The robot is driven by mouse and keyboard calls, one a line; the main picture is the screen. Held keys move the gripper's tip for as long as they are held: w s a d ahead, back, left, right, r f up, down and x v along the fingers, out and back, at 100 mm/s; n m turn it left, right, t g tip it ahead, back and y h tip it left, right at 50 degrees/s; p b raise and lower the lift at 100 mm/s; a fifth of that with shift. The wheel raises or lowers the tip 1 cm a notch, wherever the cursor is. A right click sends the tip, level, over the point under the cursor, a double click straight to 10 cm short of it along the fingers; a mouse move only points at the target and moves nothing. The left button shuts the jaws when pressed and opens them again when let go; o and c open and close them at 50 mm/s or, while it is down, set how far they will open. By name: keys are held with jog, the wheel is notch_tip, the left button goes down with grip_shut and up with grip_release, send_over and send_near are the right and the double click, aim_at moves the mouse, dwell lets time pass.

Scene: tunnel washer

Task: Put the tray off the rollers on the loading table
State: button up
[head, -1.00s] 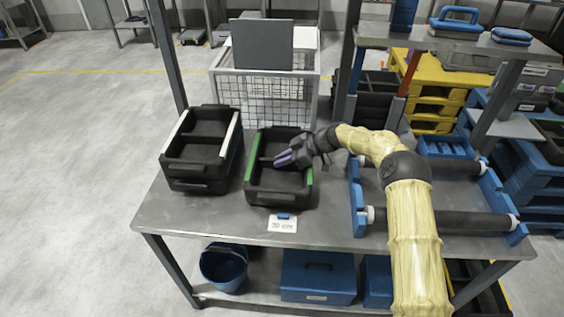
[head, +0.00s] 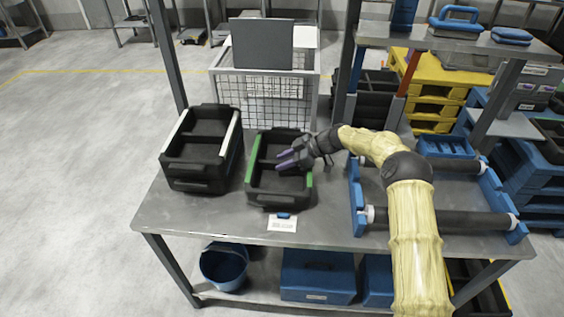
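A black tray with green side rims (head: 252,165) sits flat on the metal loading table (head: 330,222), left of the rollers. The rollers, dark bars (head: 440,219) in a blue frame (head: 357,200), lie at the right of the table with no tray on them. My gripper (head: 281,160) reaches in from the right over the green-rimmed tray. The gripper and wrist hide part of the tray's right and far sides.
A stack of black trays with pale rims (head: 202,150) stands close to the left of the green-rimmed tray. A white card (head: 283,225) lies in front. A wire basket (head: 262,98) stands behind the table. A blue bucket (head: 224,266) and a blue box (head: 318,277) are on the lower shelf.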

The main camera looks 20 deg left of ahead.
jog(key=v, duration=1.1)
jog(key=shift+b, duration=0.45)
jog(key=shift+r, duration=0.1)
jog(key=s+d+m+t+h, duration=0.1)
jog(key=s+d+m+h, duration=0.2)
jog(key=s+d+m, duration=0.1)
jog(key=s+d+r+m+t+h, duration=0.1)
jog(key=s+d+m+h, duration=0.1)
jog(key=s+d+m, duration=0.2)
jog(key=s+d+r+m+t+h, duration=0.1)
jog(key=s+d+m+h, duration=0.2)
jog(key=s+d, duration=0.5)
jog(key=shift+s+d+r+m+t+h, duration=0.15)
jog(key=shift+d+m, duration=0.25)
jog(key=shift+d, duration=0.3)
jog(key=shift+w+d+m+t+h, duration=0.15)
jog(key=shift+d+m, duration=0.25)
jog(key=shift+d, duration=0.3)
jog(key=s+d+m+h, duration=0.1)
jog(key=s+d+m, duration=0.3)
jog(key=s, duration=0.3)
jog(key=s+d+m+t+h, duration=0.1)
jog(key=s+d+m, duration=0.3)
jog(key=s+d, duration=0.2)
jog(key=shift+s+d+r+t, duration=0.3)
jog(key=shift+s+d+r, duration=0.15)
jog(key=shift+s, duration=0.65)
